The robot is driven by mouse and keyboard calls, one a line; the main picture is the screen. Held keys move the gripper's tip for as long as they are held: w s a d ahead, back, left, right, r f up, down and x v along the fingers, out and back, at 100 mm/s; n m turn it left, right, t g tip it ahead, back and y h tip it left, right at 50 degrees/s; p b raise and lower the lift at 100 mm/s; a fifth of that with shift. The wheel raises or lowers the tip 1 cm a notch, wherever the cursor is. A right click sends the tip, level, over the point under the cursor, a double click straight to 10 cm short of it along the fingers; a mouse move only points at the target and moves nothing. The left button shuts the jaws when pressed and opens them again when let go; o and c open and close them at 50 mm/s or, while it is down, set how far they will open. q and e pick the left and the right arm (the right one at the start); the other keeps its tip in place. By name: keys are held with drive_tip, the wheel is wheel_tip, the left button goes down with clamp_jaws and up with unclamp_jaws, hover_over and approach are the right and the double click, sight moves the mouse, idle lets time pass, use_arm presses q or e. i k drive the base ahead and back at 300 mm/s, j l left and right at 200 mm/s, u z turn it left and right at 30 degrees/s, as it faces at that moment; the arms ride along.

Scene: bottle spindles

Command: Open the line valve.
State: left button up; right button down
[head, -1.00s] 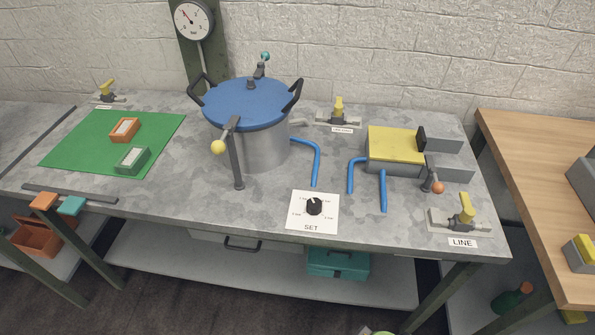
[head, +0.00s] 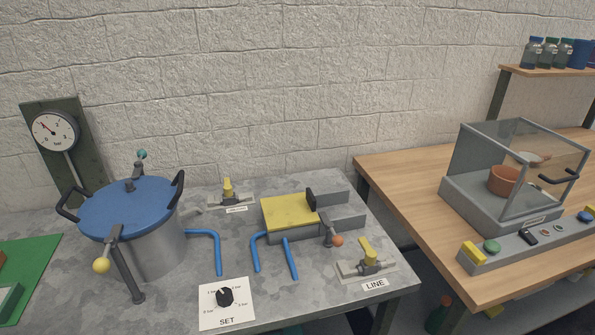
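The line valve (head: 368,261) sits on a pale base plate at the front right corner of the grey table, with a LINE label (head: 375,284) in front of it. Its yellow handle stands up, tilted a little. I cannot tell from this view whether the valve is open or shut. Neither of my grippers shows in the head view.
A blue-lidded pot (head: 130,220) stands at the left, near a pressure gauge (head: 54,131). A yellow-topped block (head: 290,212) with blue pipes and an orange-knobbed lever (head: 333,238) is left of the valve. A SET dial (head: 225,297) lies in front. A wooden table (head: 440,240) stands right.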

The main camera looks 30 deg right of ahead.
sight(371, 255)
drive_tip(key=z, duration=1.35)
drive_tip(key=i+l+u, duration=0.2)
drive_tip(key=i+l, duration=0.15)
drive_tip(key=l, duration=0.3)
drive_tip(key=i+l+u, duration=0.15)
drive_tip(key=l, duration=0.2)
drive_tip(key=i+l+u, duration=0.1)
drive_tip(key=l, duration=0.25)
drive_tip(key=i, duration=0.1)
